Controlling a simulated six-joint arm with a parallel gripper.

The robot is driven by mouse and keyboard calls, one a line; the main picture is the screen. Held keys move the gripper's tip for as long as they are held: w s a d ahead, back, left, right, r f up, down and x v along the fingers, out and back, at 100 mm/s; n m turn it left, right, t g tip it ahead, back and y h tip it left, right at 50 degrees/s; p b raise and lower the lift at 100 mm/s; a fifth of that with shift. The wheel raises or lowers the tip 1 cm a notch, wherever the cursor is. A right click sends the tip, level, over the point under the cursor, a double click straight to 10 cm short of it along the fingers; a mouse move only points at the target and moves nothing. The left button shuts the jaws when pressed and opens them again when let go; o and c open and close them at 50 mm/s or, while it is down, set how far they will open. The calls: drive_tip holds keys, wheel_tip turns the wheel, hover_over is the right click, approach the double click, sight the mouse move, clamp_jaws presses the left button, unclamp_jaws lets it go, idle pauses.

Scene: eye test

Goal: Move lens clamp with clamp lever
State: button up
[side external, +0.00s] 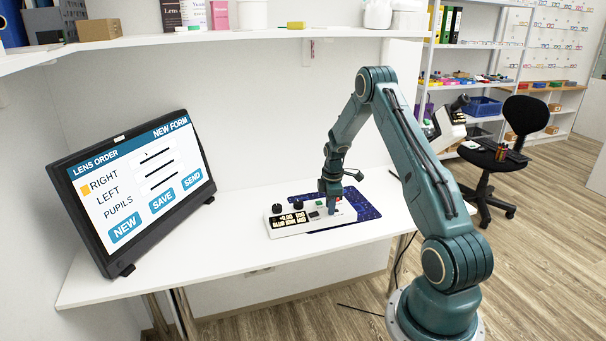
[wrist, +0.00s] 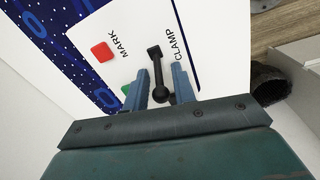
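In the side external view my gripper (side external: 332,209) points down at the right part of the white device (side external: 290,231) and hides the lever. I cannot make out the lens clamp itself.
A red button (wrist: 102,51) marked MARK and a partly hidden green button (wrist: 126,89) are left of the lever. The device lies on a dark blue mat (side external: 367,208) on the white table (side external: 230,250). A monitor (side external: 140,190) stands at the left. Table between them is clear.

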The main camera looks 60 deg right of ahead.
clamp_jaws()
drive_tip(key=shift+s+d+r+t+y, duration=0.15)
drive_tip(key=shift+s+d+t+y, duration=0.15)
drive_tip(key=shift+t+y, duration=0.45)
drive_tip(key=shift+s+d+r+t+y, duration=0.1)
drive_tip(key=shift+s+d+t+y, duration=0.2)
drive_tip(key=shift+t+y, duration=0.45)
drive_tip(key=shift+o, duration=1.3)
unclamp_jaws()
drive_tip(key=shift+r, duration=0.15)
